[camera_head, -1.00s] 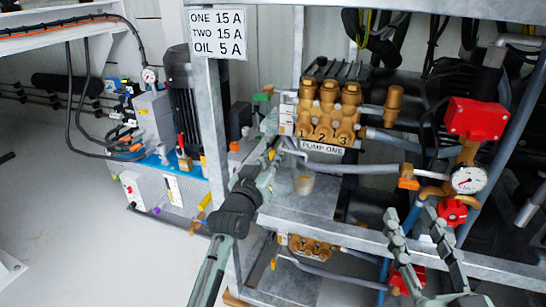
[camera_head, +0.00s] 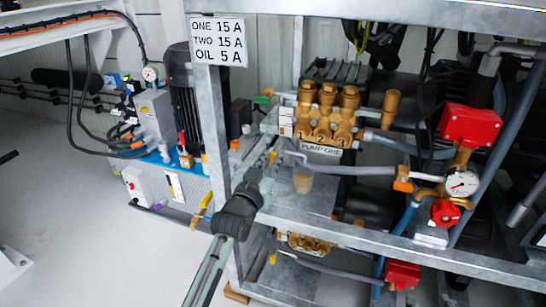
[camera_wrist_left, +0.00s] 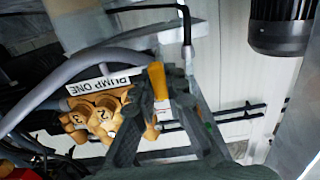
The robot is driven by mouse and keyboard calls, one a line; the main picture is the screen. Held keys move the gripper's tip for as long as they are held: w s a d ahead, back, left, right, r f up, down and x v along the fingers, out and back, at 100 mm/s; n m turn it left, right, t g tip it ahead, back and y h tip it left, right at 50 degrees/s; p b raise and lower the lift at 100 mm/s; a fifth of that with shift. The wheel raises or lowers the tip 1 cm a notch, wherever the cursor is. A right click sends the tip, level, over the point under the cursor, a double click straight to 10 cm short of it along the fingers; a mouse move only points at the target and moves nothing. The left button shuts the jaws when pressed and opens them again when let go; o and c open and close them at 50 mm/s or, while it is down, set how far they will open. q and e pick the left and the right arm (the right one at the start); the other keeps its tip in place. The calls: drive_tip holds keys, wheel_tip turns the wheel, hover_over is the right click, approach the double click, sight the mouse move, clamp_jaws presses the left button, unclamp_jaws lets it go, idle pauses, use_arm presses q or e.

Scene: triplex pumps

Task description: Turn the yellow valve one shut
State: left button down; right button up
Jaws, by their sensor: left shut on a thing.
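The yellow valve handle (camera_wrist_left: 157,80) shows in the left wrist view, upright between the fingers of my left gripper (camera_wrist_left: 164,88), which is shut on it. In the head view my left gripper (camera_head: 268,146) reaches to the left side of the brass pump labelled PUMP ONE (camera_head: 325,120). Only a small yellow spot (camera_head: 272,158) shows beside the fingers there; the rest of the handle is hidden. The pump label (camera_wrist_left: 103,85) appears upside down in the wrist view. My right gripper is not in view.
A steel frame post (camera_head: 212,125) stands just left of my left gripper. A grey hose (camera_head: 345,169) runs below the pump to a pressure gauge (camera_head: 461,184) and red fittings (camera_head: 470,124). A lower brass pump (camera_head: 305,243) sits beneath.

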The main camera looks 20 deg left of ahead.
use_arm(q)
drive_tip(key=c, duration=1.5)
unclamp_jaws()
drive_tip(key=shift+c, duration=0.2)
drive_tip(key=s, duration=1.2)
drive_tip(key=shift+a, duration=0.2)
